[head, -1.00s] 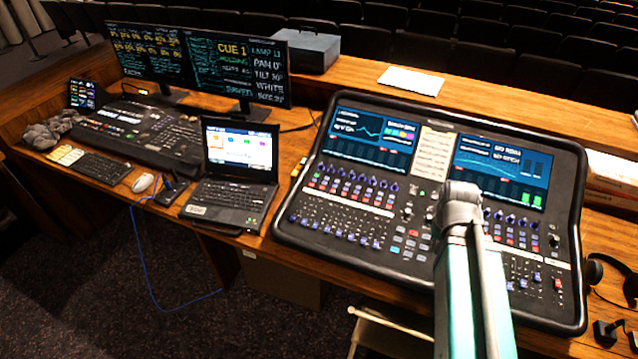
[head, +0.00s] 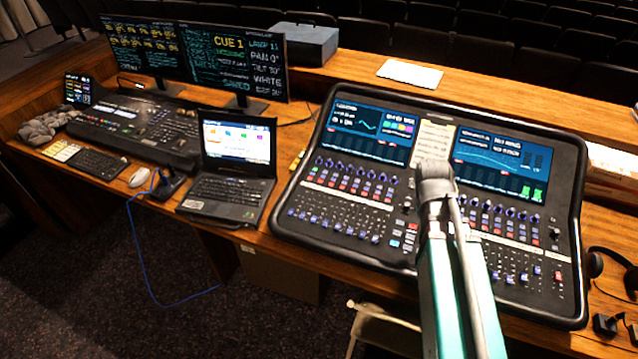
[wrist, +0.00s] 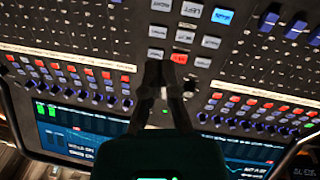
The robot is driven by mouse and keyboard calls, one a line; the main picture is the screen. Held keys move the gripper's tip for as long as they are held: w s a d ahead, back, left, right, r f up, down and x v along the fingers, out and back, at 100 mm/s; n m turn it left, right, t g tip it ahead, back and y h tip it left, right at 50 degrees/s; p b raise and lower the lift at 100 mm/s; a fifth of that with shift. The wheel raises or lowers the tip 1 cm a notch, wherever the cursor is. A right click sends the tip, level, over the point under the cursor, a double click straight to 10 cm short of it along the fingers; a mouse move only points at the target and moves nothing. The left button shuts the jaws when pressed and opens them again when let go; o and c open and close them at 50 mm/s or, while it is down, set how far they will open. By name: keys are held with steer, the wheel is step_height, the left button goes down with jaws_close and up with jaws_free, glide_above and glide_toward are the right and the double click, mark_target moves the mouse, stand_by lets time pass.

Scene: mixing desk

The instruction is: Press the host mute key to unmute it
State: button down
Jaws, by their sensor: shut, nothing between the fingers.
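The mixing desk (head: 340,262) fills the right part of the head view. Its block of square keys shows in the wrist view, with a red-lit key (wrist: 179,58), a blue-lit key (wrist: 222,15) and several pale keys. I cannot read which key is the host mute. My gripper (wrist: 161,68) is shut and empty, its fingertips over the key block beside the red-lit key and the pale key (wrist: 155,54) left of it. I cannot tell whether the tips touch the surface. In the head view my arm hides the fingertips.
Rows of knobs and two lit screens (head: 366,135) surround the keys on the desk. A laptop (head: 230,195) stands to the left, with a lighting console (head: 135,125) and monitors beyond. Headphones (head: 597,262) lie at the right edge.

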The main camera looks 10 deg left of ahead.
steer(key=w+a+t+h+b, duration=0.1)
steer(key=w+a+t+h, duration=0.1)
steer(key=w+a, duration=0.5)
step_height(320, 180, up, 2)
steer(key=n+t+b, duration=0.3)
steer(key=t, duration=0.3)
glide_above(325, 178)
steer(key=s, duration=0.4)
steer(key=shift+w+a+r+h, duration=0.1)
steer(key=shift+a+r+h, duration=0.15)
steer(key=shift+a, duration=0.5)
steer(key=shift+f, duration=0.2)
steer(key=f+b, duration=0.2)
steer(key=b, duration=0.1)
steer(key=f+b, duration=0.3)
steer(key=w+f+b, duration=0.1)
steer(key=f+b, duration=0.1)
steer(key=f, duration=0.1)
steer(key=shift+d+f+b, duration=0.1)
steer(key=shift+f+b, duration=0.15)
steer(key=shift+b, duration=0.15)
steer(key=shift+f+b, duration=0.7)
steer(key=shift+r, duration=0.15)
steer(key=shift+r+p, duration=0.6)
steer(key=shift+p, duration=0.15)
